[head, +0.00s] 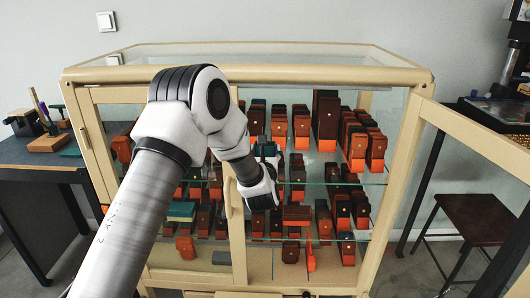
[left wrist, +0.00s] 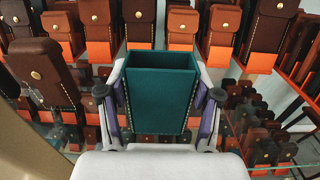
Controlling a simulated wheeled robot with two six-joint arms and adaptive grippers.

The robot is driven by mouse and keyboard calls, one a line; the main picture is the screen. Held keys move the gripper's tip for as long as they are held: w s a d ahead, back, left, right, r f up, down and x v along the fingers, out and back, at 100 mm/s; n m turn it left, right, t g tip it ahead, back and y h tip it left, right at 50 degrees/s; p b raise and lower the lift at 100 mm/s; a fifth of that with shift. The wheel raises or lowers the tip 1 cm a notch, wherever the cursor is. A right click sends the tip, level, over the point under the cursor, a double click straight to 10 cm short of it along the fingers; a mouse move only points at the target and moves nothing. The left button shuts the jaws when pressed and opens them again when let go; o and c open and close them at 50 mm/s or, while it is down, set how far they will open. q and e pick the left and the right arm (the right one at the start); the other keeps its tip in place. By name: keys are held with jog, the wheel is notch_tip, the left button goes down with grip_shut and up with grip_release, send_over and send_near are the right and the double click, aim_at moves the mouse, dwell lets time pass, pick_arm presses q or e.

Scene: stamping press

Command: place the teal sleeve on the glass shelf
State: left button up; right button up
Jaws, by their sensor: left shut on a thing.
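The teal sleeve (left wrist: 160,92) is upright and open at the top in the left wrist view, clasped between the two fingers of my left gripper (left wrist: 160,100). In the head view only a small part of the sleeve (head: 268,149) shows beside my left gripper (head: 264,160), at the front of the cabinet. The glass shelf (head: 340,184) runs across the cabinet and carries rows of brown and orange cases. In the left wrist view, the held sleeve is in front of these cases. I cannot tell whether the sleeve touches the glass. My right gripper is not in view.
The cabinet's right door (head: 470,146) stands open; its middle post (head: 238,240) is close to my left wrist. Another teal thing (head: 181,210) lies lower left. A stool (head: 480,215) stands at the right.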

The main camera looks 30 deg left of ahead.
pick_arm(q)
jog(key=o, duration=0.8)
jog(key=shift+f, duration=0.1)
jog(key=shift+r+p, duration=0.3)
jog(key=shift+p, duration=0.1)
jog(key=b+v, duration=0.2)
jog(key=v, duration=1)
jog(key=s+d+f+m+g+h, duration=0.2)
jog(key=s+f+m, duration=0.2)
jog(key=f+m, duration=0.45)
jog(key=s+d+f+m+g+h, duration=0.35)
jog(key=f+m, duration=0.35)
jog(key=f, duration=0.3)
jog(key=s+d+f+m+g+h, duration=0.2)
jog(key=s+f+m, duration=0.3)
jog(key=f+m, duration=0.35)
jog(key=s+d+f+m+g, duration=0.1)
jog(key=s+f+m+g, duration=0.1)
jog(key=s+m, duration=0.4)
jog(key=s+d+f+m+g+h, duration=0.1)
jog(key=s+d+f+m+g, duration=0.1)
jog(key=s+f+m, duration=0.3)
jog(key=s+d+f+m+g+h, duration=0.1)
jog(key=s+f+m+g, duration=0.2)
jog(key=s+m, duration=0.4)
jog(key=s+f, duration=0.1)
jog(key=s, duration=0.2)
jog(key=shift+d+f+g, duration=0.15)
jog(key=shift+d+g, duration=0.15)
jog(key=shift+g, duration=0.05)
